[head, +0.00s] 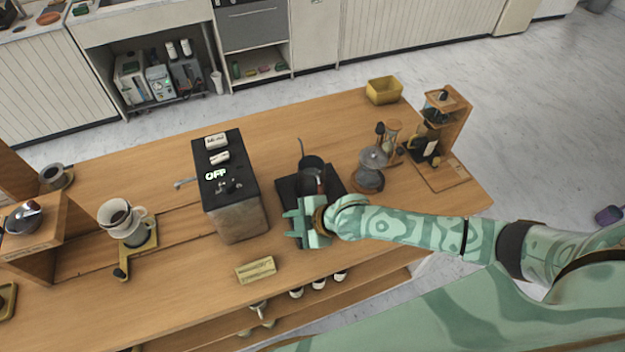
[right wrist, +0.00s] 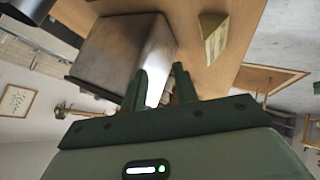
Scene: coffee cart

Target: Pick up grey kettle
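A dark grey kettle (head: 311,166) with a thin curved spout stands on a black pad (head: 287,188) on the wooden counter, in the head view. My right gripper (head: 289,224) is over the near side of the pad, in front of the kettle, with its fingers pointing left. Its hand and wrist hide part of the pad and the kettle's near side. In the right wrist view the two fingers (right wrist: 160,90) stand apart with nothing seen between them. I cannot make out the kettle for sure in that view. My left gripper is not in view.
A metal machine box (head: 238,215) marked OFF stands left of the pad. A yellow block (head: 255,270) lies near the front edge. A glass-and-grey brewer (head: 371,171) stands right of the kettle, with a wooden stand (head: 451,175) beyond. Counter behind the kettle is clear.

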